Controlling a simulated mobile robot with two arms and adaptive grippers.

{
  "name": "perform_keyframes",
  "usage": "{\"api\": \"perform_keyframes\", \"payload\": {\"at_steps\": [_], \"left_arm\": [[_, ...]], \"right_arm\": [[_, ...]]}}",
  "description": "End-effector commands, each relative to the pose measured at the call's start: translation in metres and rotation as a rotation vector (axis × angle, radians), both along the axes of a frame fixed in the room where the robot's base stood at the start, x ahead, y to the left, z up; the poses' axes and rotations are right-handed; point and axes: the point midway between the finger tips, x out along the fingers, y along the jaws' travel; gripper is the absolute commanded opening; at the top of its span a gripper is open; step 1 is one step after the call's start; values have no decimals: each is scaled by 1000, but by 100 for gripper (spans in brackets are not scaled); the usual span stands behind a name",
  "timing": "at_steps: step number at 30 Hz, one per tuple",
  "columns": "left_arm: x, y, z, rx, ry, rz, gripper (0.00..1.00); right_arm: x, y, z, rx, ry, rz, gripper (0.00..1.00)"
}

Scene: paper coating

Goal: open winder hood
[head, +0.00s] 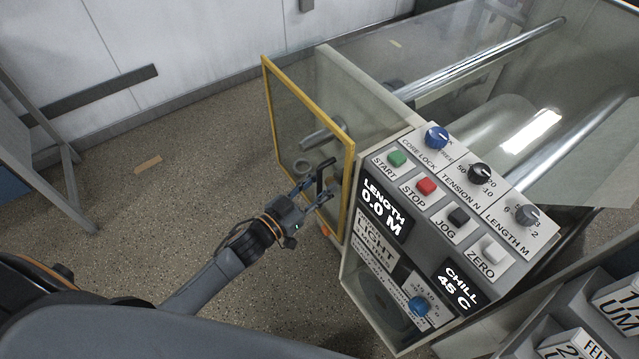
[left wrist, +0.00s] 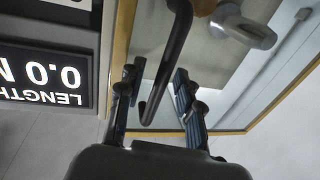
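The winder hood (head: 352,172) is a clear panel in a yellow frame on the left side of the machine, beside the control panel. A black bar handle (head: 322,176) stands on its near edge. My left gripper (head: 317,192) is at this handle. In the left wrist view the left gripper (left wrist: 158,90) is open, one finger on each side of the handle (left wrist: 165,75), with gaps visible. The yellow frame (left wrist: 122,40) shows behind the fingers. Whether the hood is fully closed is hard to tell. My right gripper is not in view.
The control panel (head: 408,235) with buttons, knobs and displays stands close to the right of my left gripper. Behind the clear panel is a grey roller part (head: 322,135). The speckled floor (head: 170,210) to the left is open, with a metal frame (head: 50,150) farther left.

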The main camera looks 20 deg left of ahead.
Motion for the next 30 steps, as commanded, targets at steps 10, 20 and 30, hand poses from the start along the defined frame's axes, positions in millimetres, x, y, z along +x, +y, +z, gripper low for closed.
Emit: {"api": "perform_keyframes", "payload": {"at_steps": [10, 20, 30], "left_arm": [[0, 0, 0, 0, 0, 0, 0], [1, 1, 0, 0, 0, 0, 0], [32, 43, -1, 7, -4, 5, 0]], "right_arm": [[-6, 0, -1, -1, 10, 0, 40], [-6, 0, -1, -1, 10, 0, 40], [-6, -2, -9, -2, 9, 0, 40]]}}
